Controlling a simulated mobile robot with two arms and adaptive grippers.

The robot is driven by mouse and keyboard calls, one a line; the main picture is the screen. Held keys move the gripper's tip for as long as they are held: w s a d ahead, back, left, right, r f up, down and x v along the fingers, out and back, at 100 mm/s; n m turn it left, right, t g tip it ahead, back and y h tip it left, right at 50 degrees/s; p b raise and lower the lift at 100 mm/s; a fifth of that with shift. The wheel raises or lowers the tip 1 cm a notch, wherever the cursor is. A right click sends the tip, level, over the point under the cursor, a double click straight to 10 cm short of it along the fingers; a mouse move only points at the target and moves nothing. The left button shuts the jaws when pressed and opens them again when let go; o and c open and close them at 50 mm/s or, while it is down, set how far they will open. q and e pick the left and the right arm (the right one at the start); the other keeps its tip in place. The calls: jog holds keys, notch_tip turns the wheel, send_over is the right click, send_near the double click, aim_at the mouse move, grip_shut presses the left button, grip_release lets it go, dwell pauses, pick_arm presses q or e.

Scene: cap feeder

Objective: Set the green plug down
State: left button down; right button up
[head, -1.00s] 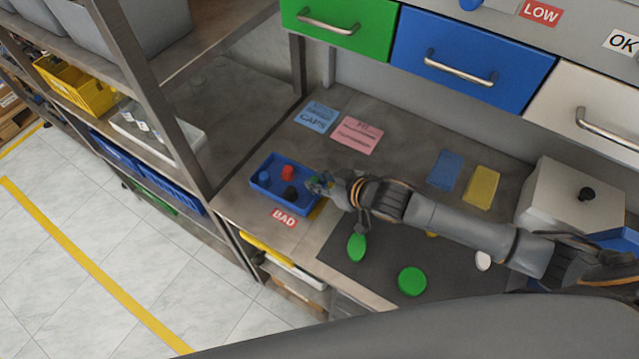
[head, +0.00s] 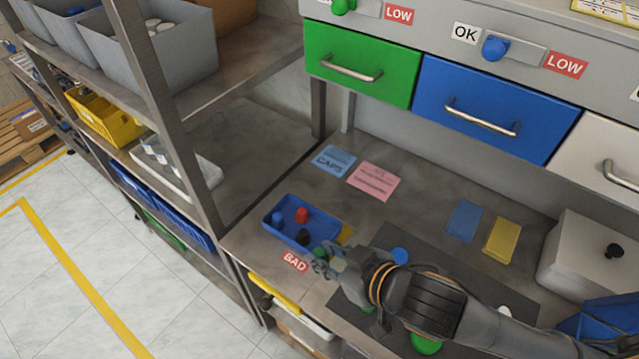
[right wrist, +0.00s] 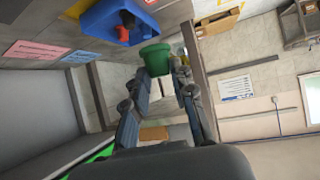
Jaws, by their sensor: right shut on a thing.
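My right gripper (head: 322,262) is at the front right corner of the blue tray beside the BAD label. It is shut on the green plug (right wrist: 155,58), which shows clearly between the fingertips in the right wrist view. In the head view the green plug (head: 320,252) is mostly hidden by the fingers. The blue tray (head: 272,232) holds a blue plug (head: 278,217), a red plug (head: 302,215) and a black plug (head: 303,237). In the right wrist view the tray (right wrist: 95,25) lies beyond the green plug. My left gripper is out of view.
A dark mat (head: 375,243) lies right of the tray, with a blue cap (head: 400,256) and a partly hidden green cap (head: 426,345). A pink card (head: 373,182) and a blue card (head: 333,160) lie behind the tray. A shelf post (head: 180,130) stands to the left.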

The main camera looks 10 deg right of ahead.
jog(key=w+d+r+m+h, duration=0.1)
jog(key=w+d+r, duration=0.1)
jog(key=w, duration=0.1)
jog(key=w+d+r+m+t+h+b, duration=0.1)
jog(key=w+d+r, duration=0.1)
jog(key=w+r, duration=0.1)
jog(key=w+d+r+m+h, duration=0.1)
jog(key=w+d+r, duration=0.1)
jog(key=w, duration=0.2)
jog(key=shift+w+d+r+m+t, duration=0.2)
jog(key=shift+r+m+t, duration=0.1)
jog(key=shift+m, duration=0.1)
jog(key=shift+c, duration=0.2)
jog(key=w+d+r+m+h+b, duration=0.1)
jog(key=w+d+r+m+h, duration=0.2)
jog(key=r, duration=0.6)
jog(key=d, duration=0.2)
jog(key=shift+w+d, duration=0.35)
jog(key=shift+d, duration=0.05)
